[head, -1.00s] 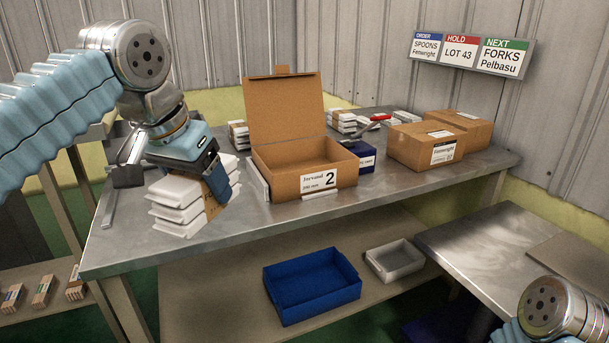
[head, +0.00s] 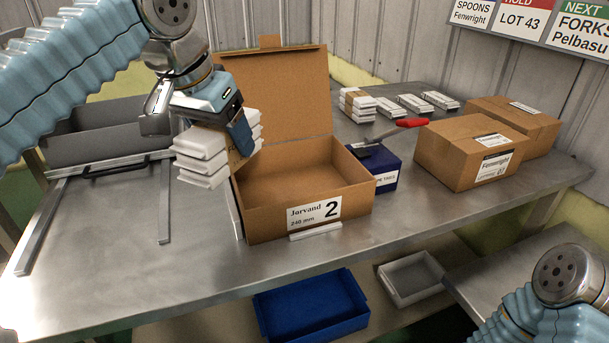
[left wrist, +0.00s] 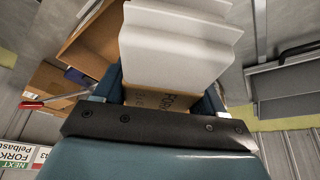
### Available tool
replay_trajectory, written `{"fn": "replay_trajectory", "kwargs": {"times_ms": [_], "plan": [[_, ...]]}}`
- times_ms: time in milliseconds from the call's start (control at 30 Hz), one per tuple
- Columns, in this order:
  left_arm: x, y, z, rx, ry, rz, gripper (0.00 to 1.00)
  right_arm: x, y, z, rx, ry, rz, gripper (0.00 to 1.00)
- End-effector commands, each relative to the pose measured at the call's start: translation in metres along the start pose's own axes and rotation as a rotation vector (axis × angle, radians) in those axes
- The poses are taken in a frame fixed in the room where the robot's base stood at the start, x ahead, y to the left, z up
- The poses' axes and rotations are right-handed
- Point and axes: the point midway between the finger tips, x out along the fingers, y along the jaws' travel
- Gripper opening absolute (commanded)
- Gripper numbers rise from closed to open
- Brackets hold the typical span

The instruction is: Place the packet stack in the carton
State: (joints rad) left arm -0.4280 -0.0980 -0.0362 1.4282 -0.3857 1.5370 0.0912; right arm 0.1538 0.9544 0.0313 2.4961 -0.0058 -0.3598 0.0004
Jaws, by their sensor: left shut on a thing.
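My left gripper (head: 205,118) is shut on the packet stack (head: 203,158), several white packets held by a brown paper band. The stack is lifted off the table, slightly tilted, just left of the carton and near its left wall. In the left wrist view the white packets (left wrist: 180,40) and the printed band (left wrist: 158,98) sit between the fingers. The open carton (head: 268,228), labelled Jorvand 2, stands on the table with its lid raised at the back. The visible part of its inside looks empty. My right arm shows at the lower right; its gripper is out of the picture.
A blue box (head: 380,166) with a red-handled tool (head: 395,129) on top is right of the carton. Closed cartons (head: 470,153) stand farther right. More packets (head: 357,104) lie behind. A grey tray (head: 75,145) and metal rails are at left.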

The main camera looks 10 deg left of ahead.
Motion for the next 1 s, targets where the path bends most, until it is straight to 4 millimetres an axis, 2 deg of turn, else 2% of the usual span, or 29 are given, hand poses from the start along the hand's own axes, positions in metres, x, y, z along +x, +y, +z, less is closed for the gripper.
{"fn": "replay_trajectory", "kwargs": {"times_ms": [167, 400, 600, 867, 1000], "plan": [[0.026, 0.018, -0.022, 0.005, -0.006, 0.0, 0.35, -0.003, -0.001, 0.001, 0.0, -0.002, 0.0, 0.43], [0.074, 0.046, -0.058, 0.003, -0.006, -0.001, 0.35, -0.006, -0.003, 0.0, -0.001, -0.001, -0.001, 0.43], [0.112, 0.059, -0.066, 0.002, -0.003, 0.0, 0.35, -0.004, -0.002, 0.0, -0.001, -0.001, 0.0, 0.43], [0.137, 0.067, -0.072, 0.001, -0.004, -0.001, 0.35, -0.004, -0.002, 0.0, 0.0, -0.001, 0.0, 0.43], [0.159, 0.067, -0.064, 0.0, -0.003, -0.001, 0.35, -0.001, 0.0, 0.0, 0.0, -0.001, 0.0, 0.43]]}}
